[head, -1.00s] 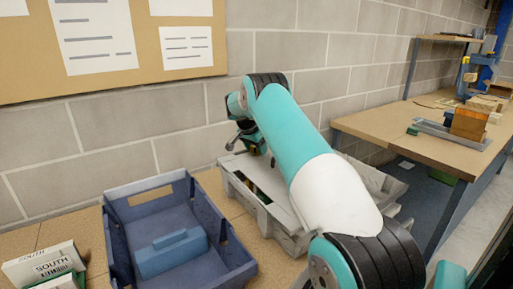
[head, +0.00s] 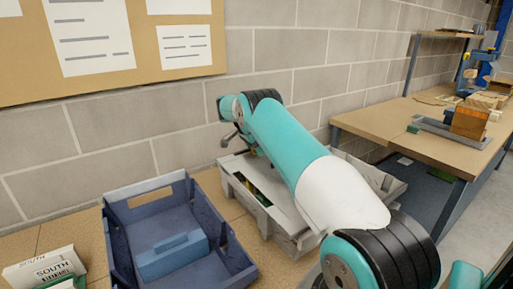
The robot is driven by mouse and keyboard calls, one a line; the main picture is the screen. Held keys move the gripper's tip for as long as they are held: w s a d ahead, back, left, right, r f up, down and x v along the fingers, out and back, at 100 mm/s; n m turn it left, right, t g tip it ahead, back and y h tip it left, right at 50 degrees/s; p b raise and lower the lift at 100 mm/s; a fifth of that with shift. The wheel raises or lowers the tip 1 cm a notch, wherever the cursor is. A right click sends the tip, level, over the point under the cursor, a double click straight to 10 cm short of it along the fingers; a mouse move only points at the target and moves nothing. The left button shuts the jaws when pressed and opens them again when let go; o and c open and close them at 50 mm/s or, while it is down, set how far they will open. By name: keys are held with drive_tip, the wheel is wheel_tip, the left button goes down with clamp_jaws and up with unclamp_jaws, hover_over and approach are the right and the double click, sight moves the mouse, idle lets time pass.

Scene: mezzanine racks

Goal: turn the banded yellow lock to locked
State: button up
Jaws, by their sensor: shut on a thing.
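My gripper (head: 240,140) shows only in part, small and dark, beyond the far end of my teal and white arm, above the back left of a grey crate. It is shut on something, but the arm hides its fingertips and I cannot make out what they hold. A small yellow patch (head: 253,151) shows just under the wrist; I cannot tell whether it belongs to the banded yellow lock. No bands and no lock position can be read.
The grey crate (head: 279,228) stands on the bench, partly behind my arm. A blue open bin (head: 118,240) holding a blue block (head: 172,257) is to its left. White boxes (head: 42,268) lie at the lower left. A block wall (head: 110,135) rises close behind. A second bench (head: 400,137) is at right.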

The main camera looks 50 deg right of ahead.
drive_tip(key=o, duration=1.3)
drive_tip(key=shift+p+v, duration=4)
drive_tip(key=shift+v, duration=4.7)
drive_tip(key=shift+a, duration=0.2)
